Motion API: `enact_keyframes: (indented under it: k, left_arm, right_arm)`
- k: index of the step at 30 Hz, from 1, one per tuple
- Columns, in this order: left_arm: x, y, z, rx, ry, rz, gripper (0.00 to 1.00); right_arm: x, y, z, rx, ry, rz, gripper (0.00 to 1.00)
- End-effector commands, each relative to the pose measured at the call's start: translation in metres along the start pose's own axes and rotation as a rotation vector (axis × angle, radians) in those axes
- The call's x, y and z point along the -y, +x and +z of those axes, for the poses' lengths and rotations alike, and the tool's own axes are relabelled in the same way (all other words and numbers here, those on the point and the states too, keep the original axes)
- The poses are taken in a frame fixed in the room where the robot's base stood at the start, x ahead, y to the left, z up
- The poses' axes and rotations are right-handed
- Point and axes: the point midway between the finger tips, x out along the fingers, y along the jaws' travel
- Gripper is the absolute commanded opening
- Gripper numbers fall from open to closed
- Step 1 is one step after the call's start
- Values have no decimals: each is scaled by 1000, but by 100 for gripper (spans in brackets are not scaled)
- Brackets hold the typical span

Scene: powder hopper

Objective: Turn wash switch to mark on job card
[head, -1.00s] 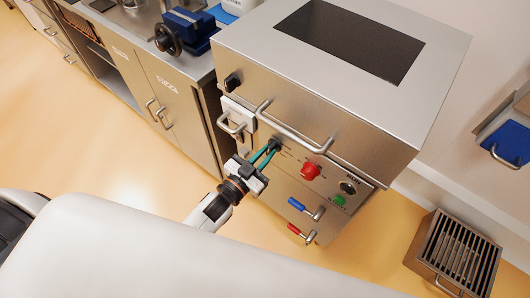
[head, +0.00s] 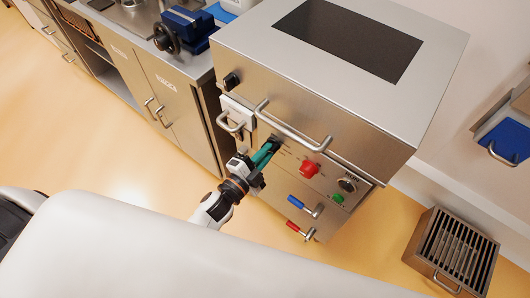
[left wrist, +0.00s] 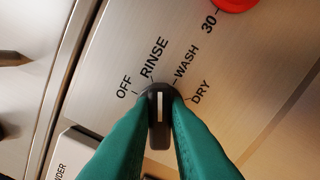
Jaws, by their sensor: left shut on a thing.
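The wash switch (left wrist: 159,126) is a dark knob with a white line, on a steel panel marked OFF, RINSE, WASH and DRY. In the left wrist view its line points straight up the picture, between the RINSE and WASH labels. My left gripper (head: 271,147) has its green fingers shut on the knob, one on each side; they also show in the left wrist view (left wrist: 159,130). In the head view the fingers mostly hide the switch. I cannot make out a job card. My right gripper is not in view.
A red button (head: 309,169), a green button (head: 337,198), a blue-handled lever (head: 296,200) and a red-handled lever (head: 295,229) are right of and below the switch. A bar handle (head: 292,130) juts out above. A slatted steel box (head: 458,250) stands on the floor at right.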

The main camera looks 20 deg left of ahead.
Motion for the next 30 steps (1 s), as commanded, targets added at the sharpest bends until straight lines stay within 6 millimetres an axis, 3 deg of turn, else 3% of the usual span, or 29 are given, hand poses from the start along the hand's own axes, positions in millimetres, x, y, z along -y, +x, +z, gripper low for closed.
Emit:
enact_keyframes:
  k: [15, 30]
  left_arm:
    - [4, 0, -1, 0, 398, -1, 0]
    - [3, 0, -1, 0, 516, -2, 0]
  right_arm:
    - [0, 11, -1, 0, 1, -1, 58]
    - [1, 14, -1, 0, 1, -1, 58]
